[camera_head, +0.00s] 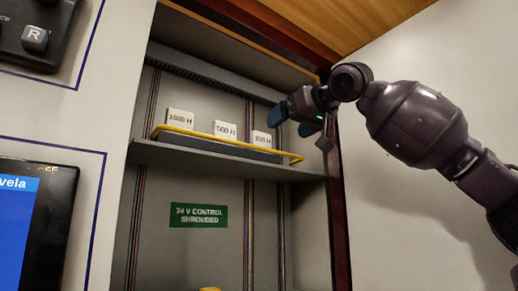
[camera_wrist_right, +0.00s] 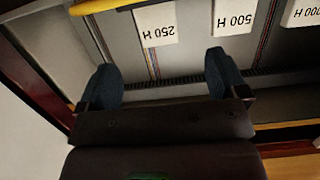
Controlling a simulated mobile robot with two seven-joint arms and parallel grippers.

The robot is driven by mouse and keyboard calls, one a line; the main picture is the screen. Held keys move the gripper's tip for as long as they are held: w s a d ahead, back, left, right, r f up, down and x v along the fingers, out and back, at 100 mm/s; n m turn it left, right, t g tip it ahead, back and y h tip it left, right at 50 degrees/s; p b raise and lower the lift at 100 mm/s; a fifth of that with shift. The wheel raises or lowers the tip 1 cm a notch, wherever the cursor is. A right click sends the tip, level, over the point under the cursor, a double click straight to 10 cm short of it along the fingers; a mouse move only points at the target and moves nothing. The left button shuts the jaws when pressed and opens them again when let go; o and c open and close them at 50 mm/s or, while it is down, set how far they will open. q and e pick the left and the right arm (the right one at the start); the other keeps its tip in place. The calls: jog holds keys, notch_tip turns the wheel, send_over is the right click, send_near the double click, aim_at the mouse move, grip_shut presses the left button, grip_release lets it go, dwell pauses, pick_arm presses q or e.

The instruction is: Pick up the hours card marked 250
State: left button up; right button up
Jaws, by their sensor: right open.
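The hours card marked 250 (camera_head: 262,139) is a small white card standing at the right end of a row on the cabinet shelf. In the head view its print is small; in the right wrist view the 250 H card (camera_wrist_right: 156,24) reads clearly, upside down. My right gripper (camera_head: 294,118) is open and empty, just right of and above that card. In the wrist view its blue fingers (camera_wrist_right: 163,78) are spread apart, with the 250 card beyond the gap between them, not touching. My left gripper is not in view.
The 500 H card (camera_head: 225,130) and 1000 H card (camera_head: 179,118) stand left of the 250 card. A yellow rail (camera_head: 212,143) runs in front of them along the shelf (camera_head: 160,153). The cabinet's dark red right edge (camera_head: 341,225) is close to my right arm.

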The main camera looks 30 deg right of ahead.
aim_at(263, 144)
jog(key=p+x, duration=0.1)
jog(key=x, duration=0.5)
jog(key=shift+d+r, duration=0.1)
jog(key=x, duration=0.1)
jog(key=p+x, duration=0.1)
jog(key=x, duration=0.1)
jog(key=shift+w+d+r, duration=0.1)
jog(key=shift+d, duration=0.1)
jog(key=shift+w+a+f, duration=0.1)
jog(key=shift+w+f, duration=0.1)
jog(key=shift+w, duration=0.4)
jog(key=shift+c, duration=1.2)
jog(key=c, duration=0.8)
jog(key=shift+o, duration=0.2)
